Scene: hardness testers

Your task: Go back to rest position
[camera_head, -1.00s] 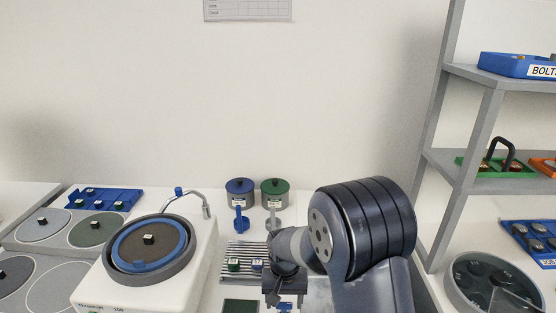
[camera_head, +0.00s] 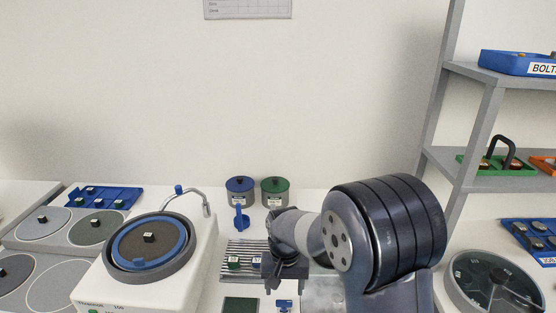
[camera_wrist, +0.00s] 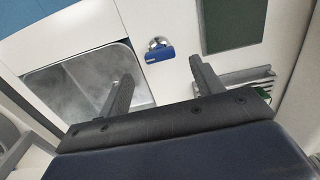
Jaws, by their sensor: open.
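My gripper (camera_head: 284,285) is in the head view at the lower middle, above the bench beside a ribbed grey rack (camera_head: 245,248). In the wrist view my gripper (camera_wrist: 165,78) shows two dark fingers spread wide apart with nothing between them. Below and between the fingers the wrist view shows the white bench top, a small blue object with a shiny round top (camera_wrist: 160,50), and part of a grey sink-like basin (camera_wrist: 70,88). My arm hides part of the bench on the right.
A polishing machine (camera_head: 150,245) with a blue-ringed disc stands left. Blue (camera_head: 240,190) and green (camera_head: 275,191) lidded pots stand at the wall. Small mounted samples (camera_head: 234,262) sit on the rack. A grey shelf (camera_head: 470,75) and a round glass-topped dish (camera_head: 490,285) are right.

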